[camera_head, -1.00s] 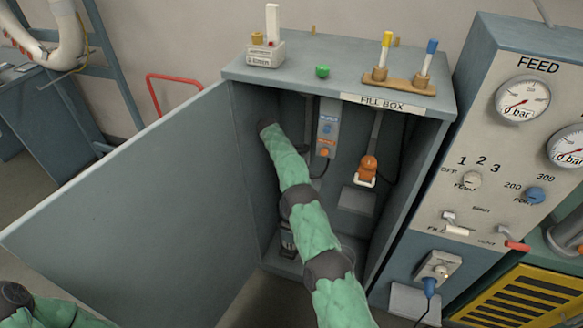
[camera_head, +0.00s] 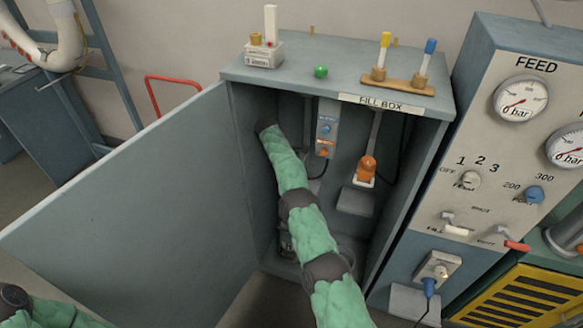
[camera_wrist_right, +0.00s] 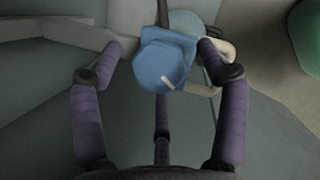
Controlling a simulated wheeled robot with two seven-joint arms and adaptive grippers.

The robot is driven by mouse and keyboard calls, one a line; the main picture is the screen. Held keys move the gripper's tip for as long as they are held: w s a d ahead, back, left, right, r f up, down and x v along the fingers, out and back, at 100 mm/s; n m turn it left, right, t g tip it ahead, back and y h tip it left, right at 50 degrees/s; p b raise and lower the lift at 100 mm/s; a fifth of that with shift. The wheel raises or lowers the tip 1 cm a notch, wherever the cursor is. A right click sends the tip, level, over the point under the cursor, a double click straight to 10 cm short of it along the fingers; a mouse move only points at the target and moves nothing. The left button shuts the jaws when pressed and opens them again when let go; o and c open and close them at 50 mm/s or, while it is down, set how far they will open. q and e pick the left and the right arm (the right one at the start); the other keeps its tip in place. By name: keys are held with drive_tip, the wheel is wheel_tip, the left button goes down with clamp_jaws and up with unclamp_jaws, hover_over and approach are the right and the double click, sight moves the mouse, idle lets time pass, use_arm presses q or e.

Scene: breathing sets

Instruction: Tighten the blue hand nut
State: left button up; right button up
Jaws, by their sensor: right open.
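The blue hand nut (camera_wrist_right: 165,62) shows in the right wrist view, with a pale mark on its face. My right gripper (camera_wrist_right: 158,52) is open, with one purple finger on each side of the nut and a third below it. The left and right fingertips are near its sides; I cannot tell whether they touch it. In the head view my right arm reaches into the open fill box (camera_head: 345,82), and its gripper and the nut are hidden there. My left arm shows at the bottom left corner, with its gripper out of view.
The box door (camera_head: 140,205) stands open on the left. Inside the box are a small panel (camera_head: 327,128) and an orange fitting (camera_head: 366,170). The feed panel (camera_head: 480,130) stands close on the right. A pale curved handle (camera_wrist_right: 222,62) lies just right of the nut.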

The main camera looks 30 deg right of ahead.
drive_tip(key=v, duration=0.7)
drive_tip(key=shift+r, duration=0.25)
drive_tip(key=shift+a, duration=0.1)
